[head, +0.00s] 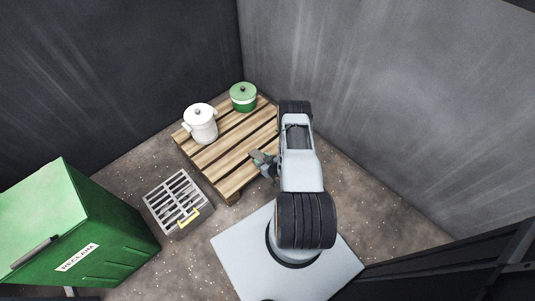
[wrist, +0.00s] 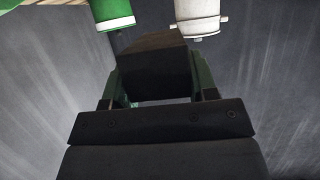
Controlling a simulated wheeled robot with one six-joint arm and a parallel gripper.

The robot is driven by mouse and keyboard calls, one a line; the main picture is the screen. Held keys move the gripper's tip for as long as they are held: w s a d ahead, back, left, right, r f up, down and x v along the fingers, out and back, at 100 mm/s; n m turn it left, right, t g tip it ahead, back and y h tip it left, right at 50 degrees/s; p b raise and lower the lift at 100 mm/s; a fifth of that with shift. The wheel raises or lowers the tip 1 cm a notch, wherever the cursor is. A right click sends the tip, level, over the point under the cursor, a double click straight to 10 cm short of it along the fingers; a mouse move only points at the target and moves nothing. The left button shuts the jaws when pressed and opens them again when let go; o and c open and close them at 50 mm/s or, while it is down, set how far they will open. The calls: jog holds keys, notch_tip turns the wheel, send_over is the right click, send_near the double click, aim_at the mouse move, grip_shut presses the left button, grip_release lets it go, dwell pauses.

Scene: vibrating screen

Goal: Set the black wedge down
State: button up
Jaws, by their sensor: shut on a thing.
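The black wedge (wrist: 155,65) is a dark block held between the two green fingers of my gripper (wrist: 158,88), which is shut on it. In the head view my gripper (head: 268,166) is small and partly hidden by my arm, near the right front part of the wooden pallet (head: 222,170). A small dark grey shape at its tip there looks like the wedge (head: 257,156). I cannot tell whether the wedge touches the pallet or is held above it.
A metal grate (head: 174,202) with a yellow handle lies on the floor to the left. Dark walls (head: 380,90) enclose the corner.

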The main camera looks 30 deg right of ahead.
jog(key=shift+s+a+r+p, duration=0.3)
jog(key=shift+s+a+r, duration=0.1)
jog(key=shift+s+a, duration=0.25)
jog(key=shift+s+f, duration=0.1)
jog(key=w+a+r, duration=0.3)
jog(key=a+r, duration=0.2)
jog(key=r, duration=0.4)
jog(key=w+a+r+p, duration=0.1)
jog(key=w+a+r, duration=0.25)
jog(key=r, duration=0.45)
jog(key=w+a+r, duration=0.2)
jog(key=a+r, duration=0.3)
jog(key=r, duration=0.4)
jog(key=s+r+p, duration=0.4)
jog(key=r+p, duration=0.6)
jog(key=p, duration=0.2)
jog(key=s+r+p, duration=0.4)
jog(key=r+p, duration=0.7)
jog(key=p, duration=0.1)
jog(key=shift+r+m+h+p, duration=0.25)
jog(key=shift+m+h+p, duration=0.05)
jog(key=shift+h+p, duration=0.1)
